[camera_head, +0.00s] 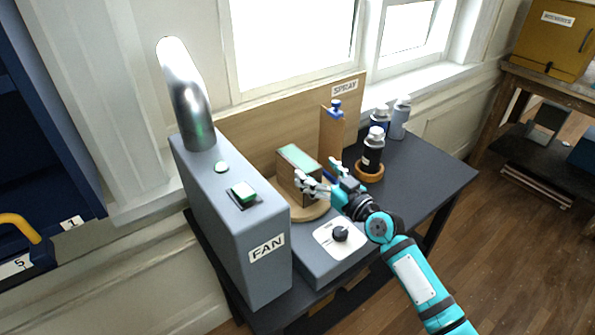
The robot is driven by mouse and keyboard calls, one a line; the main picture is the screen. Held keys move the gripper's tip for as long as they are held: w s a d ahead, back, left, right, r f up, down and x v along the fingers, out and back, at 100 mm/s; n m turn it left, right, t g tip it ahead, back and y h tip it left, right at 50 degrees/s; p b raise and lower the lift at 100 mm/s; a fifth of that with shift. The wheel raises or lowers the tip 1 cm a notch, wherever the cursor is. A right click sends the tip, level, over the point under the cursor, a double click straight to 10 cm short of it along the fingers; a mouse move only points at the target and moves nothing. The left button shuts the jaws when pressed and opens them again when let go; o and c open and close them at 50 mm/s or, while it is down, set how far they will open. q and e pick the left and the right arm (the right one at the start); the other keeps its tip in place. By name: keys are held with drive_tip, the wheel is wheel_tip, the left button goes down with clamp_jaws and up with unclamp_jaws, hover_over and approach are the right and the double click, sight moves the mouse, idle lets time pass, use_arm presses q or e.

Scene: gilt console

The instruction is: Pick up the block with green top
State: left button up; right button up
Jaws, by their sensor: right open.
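The block with a green top (296,157) is a brown block standing upright on a round wooden disc (311,211) on the dark table. My right gripper (318,178) is open, with its fingers pointing left at the block's right side. The fingers overlap the block's lower right part in the picture. I cannot tell whether they touch it. My left gripper is not in view.
A grey FAN box (226,225) with a metal pipe (187,95) stands at left. A knob unit (340,236) lies in front. A wooden SPRAY board (262,125) stands behind. Bottles (372,152) stand right of the gripper. The table's right end (430,170) is clear.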

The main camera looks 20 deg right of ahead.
sight(301, 160)
drive_tip(key=shift+w+a, duration=0.2)
drive_tip(key=shift+w, duration=0.35)
drive_tip(key=shift+w+a, duration=0.15)
drive_tip(key=shift+w, duration=0.15)
drive_tip(key=x, duration=0.2)
drive_tip(key=p+x, duration=0.1)
drive_tip(key=shift+w+a+f, duration=0.25)
drive_tip(key=shift+a, duration=0.2)
drive_tip(key=shift+w+a+f, duration=0.1)
drive_tip(key=shift+w+a, duration=0.05)
drive_tip(key=shift+w, duration=0.25)
drive_tip(key=shift+c, duration=1)
drive_tip(key=shift+s, duration=0.1)
drive_tip(key=c, duration=1.4)
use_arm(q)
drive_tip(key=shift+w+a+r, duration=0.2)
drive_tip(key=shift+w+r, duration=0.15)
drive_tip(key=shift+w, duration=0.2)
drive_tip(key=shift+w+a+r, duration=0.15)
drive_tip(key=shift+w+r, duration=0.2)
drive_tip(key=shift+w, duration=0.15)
use_arm(e)
drive_tip(key=shift+c, duration=0.5)
